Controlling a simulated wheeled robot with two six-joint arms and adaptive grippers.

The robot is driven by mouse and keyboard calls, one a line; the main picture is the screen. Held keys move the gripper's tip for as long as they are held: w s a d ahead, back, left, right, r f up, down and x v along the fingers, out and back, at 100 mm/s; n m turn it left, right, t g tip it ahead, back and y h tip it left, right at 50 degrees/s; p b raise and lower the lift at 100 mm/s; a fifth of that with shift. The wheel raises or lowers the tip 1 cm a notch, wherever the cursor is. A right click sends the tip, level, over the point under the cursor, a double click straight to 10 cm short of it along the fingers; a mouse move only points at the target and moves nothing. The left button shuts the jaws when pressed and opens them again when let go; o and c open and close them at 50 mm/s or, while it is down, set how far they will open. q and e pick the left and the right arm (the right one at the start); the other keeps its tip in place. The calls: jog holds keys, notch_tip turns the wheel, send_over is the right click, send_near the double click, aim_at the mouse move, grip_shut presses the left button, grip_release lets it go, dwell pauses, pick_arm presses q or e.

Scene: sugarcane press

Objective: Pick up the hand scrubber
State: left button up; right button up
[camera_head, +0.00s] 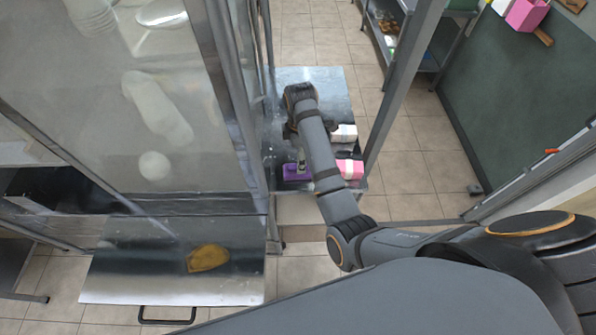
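A purple object (297,172), which looks like the hand scrubber, lies on the metal table in the middle of the head view. A small greyish upright part shows above it, and my forearm covers its right side. My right arm comes in from the right and reaches over this table. Its wrist is bent down beyond the purple object. The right gripper's fingers are hidden by the arm, so I cannot tell whether they touch anything. My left gripper is not in view.
A pink and white pack (350,168) and a white pack (344,133) sit right of my forearm. A glass-sided metal cabinet (200,110) stands close on the left, and a metal post (402,90) on the right. A brownish-yellow piece (207,258) lies on the lower-left metal tray (130,275).

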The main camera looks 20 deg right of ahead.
aim_at(290, 170)
jog(key=shift+f, duration=0.35)
jog(key=shift+f+p, duration=0.2)
jog(key=shift+p, duration=0.2)
jog(key=f, duration=0.1)
jog(key=f+p, duration=0.1)
jog(key=f, duration=0.2)
jog(key=shift+s+p, duration=0.35)
jog(key=shift+w+f, duration=0.1)
jog(key=shift+f, duration=0.3)
jog(key=c, duration=1.3)
jog(key=shift+o, duration=0.2)
jog(key=shift+r, duration=0.15)
